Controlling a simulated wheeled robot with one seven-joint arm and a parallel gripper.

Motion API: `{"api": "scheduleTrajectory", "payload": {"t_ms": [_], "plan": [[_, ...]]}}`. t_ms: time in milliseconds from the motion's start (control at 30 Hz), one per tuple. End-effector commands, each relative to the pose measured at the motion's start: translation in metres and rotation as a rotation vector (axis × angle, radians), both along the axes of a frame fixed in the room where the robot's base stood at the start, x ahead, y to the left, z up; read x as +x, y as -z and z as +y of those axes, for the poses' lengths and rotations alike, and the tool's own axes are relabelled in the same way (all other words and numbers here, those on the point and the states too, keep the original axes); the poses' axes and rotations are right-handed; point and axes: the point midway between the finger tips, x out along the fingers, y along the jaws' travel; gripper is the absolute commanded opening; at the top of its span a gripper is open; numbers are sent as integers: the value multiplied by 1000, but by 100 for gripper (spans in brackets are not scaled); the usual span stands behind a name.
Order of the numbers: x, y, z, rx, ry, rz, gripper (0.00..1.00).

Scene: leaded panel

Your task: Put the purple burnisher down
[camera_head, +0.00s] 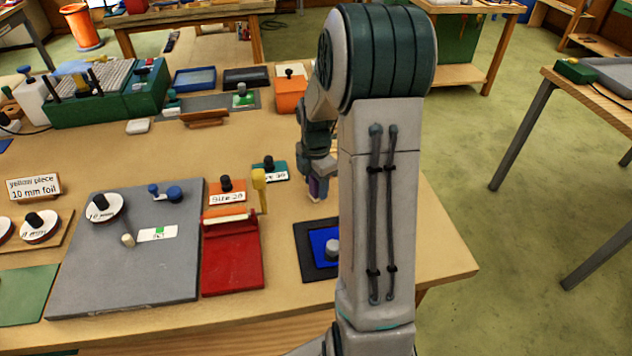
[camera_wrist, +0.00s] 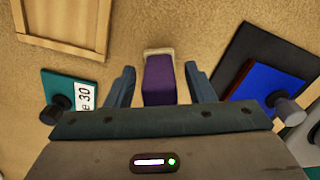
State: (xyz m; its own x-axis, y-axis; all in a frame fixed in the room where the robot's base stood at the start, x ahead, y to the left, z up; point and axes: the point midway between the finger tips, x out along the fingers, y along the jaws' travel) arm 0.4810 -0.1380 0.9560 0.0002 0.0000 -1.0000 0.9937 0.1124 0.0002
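The purple burnisher (camera_wrist: 159,80) has a purple body and a pale end. In the wrist view it is between the two fingers of my gripper (camera_wrist: 161,92), with a narrow gap on each side. In the head view my gripper (camera_head: 319,168) points down over the right part of the table, with the purple burnisher (camera_head: 317,187) below it, roughly upright, pale end down. Its pale end looks at or very near the tabletop; I cannot tell whether it touches. My arm hides part of this area.
A teal block with a black knob (camera_head: 269,171) is left of my gripper. A dark tray with a blue inset (camera_head: 309,258) and grey knob is in front, partly behind my arm. A red fixture (camera_head: 232,258) and grey board (camera_head: 127,271) lie left. An orange box (camera_head: 290,95) stands behind.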

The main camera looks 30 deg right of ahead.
Motion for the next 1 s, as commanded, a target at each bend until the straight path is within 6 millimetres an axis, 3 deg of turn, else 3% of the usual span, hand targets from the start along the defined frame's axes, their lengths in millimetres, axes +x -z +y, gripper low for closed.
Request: {"api": "scheduleTrajectory", "payload": {"t_ms": [267, 700, 1000], "plan": [[1, -12, 0, -1, 0, -2, 49], [1, -101, 0, -2, 0, -4, 49], [-4, -127, 6, -5, 39, -8, 49]]}}
